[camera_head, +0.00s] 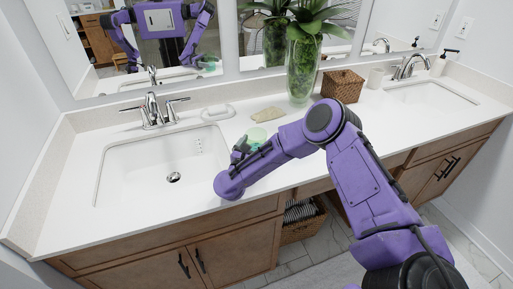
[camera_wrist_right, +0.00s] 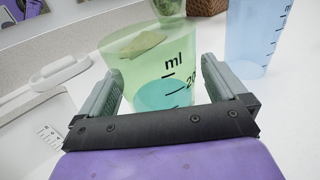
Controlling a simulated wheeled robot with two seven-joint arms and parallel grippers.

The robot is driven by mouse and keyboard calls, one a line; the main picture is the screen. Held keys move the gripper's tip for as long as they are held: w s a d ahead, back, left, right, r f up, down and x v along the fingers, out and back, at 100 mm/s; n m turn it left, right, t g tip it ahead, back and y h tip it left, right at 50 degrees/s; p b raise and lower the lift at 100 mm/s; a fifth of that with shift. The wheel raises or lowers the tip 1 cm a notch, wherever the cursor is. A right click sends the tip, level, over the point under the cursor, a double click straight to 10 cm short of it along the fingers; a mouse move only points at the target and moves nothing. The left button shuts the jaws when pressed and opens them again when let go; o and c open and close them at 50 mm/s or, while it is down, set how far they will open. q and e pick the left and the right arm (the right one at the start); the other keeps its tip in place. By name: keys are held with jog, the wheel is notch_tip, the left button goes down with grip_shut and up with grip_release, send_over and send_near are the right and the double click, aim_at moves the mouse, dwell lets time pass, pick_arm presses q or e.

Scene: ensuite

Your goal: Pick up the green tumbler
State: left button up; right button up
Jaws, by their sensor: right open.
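The green tumbler (camera_head: 257,133) is translucent and stands on the white counter to the right of the left sink. Its upper part shows in the head view, partly hidden by my right gripper (camera_head: 243,147). In the right wrist view the green tumbler (camera_wrist_right: 146,58) is upright, with black "ml" markings. My right gripper (camera_wrist_right: 157,72) is open, its fingers to the left and right of the tumbler's lower part. I cannot tell whether they touch it. My left gripper is not in view, except perhaps in the mirror.
A blue measuring tumbler (camera_wrist_right: 257,38) stands close on the right. A white dish (camera_head: 217,112), a tan bar (camera_head: 267,115), a plant vase (camera_head: 303,70) and a woven box (camera_head: 342,86) stand behind.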

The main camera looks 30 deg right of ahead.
jog(key=shift+a, duration=0.1)
jog(key=c, duration=1.1)
jog(key=shift+c, duration=0.2)
jog(key=shift+r, duration=0.15)
